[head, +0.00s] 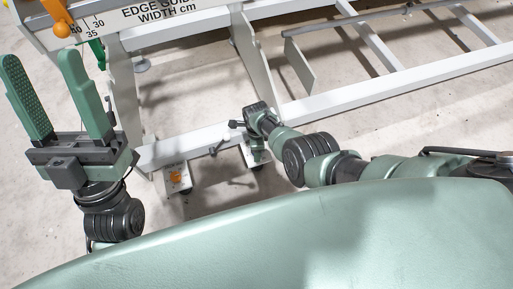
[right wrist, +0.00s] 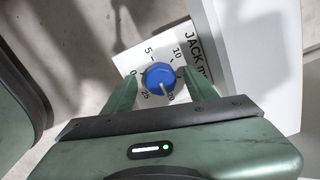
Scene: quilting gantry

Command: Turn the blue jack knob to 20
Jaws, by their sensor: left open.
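The blue jack knob (right wrist: 161,77) sits on a white dial plate (right wrist: 196,62) marked JACK, in the right wrist view. Its pale pointer line faces the lower right of the picture, at about the 20 mark. My right gripper (right wrist: 158,78) has one finger on each side of the knob, with narrow gaps showing, so it looks open around it. The right finger hides part of the scale between 10 and 20. In the head view the knob cannot be made out. My left gripper (head: 40,57) is open and empty, raised at the left.
A white gantry frame (head: 345,102) runs across the back. An edge guide width scale (head: 160,12) with an orange pointer knob (head: 62,29) is near my left gripper. A small plate with an orange part (head: 176,177) is on the lower rail. Bare floor lies at left.

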